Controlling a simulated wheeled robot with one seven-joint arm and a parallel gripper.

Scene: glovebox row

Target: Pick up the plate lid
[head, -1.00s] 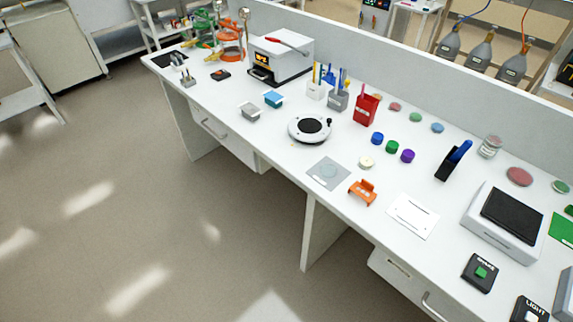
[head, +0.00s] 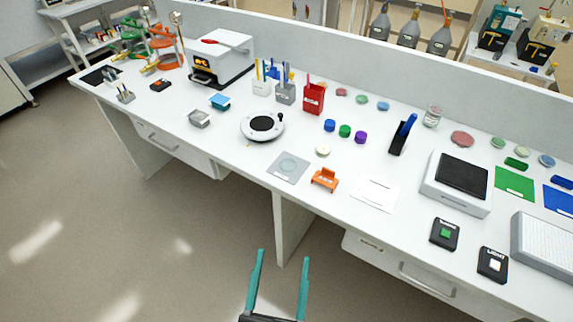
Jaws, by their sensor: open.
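A faint, clear round disc (head: 288,165), which may be the plate lid, lies on a grey square mat (head: 275,176) near the bench's front edge. Its small size keeps me from being sure. Flat round dishes also lie along the back of the bench, among them a reddish one (head: 462,139) and a green one (head: 362,99). I cannot tell whether any has a separate lid. My gripper (head: 282,255) shows at the bottom of the head view, with two teal fingers wide apart and nothing between them. In the picture it is below the mat, over the floor in front of the bench.
An orange holder (head: 324,180) stands right of the mat, and a white round device (head: 262,127) stands behind it to the left. A white sheet (head: 375,194), a scale-like box (head: 457,183) and two black button boxes are further right. The floor in front is clear.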

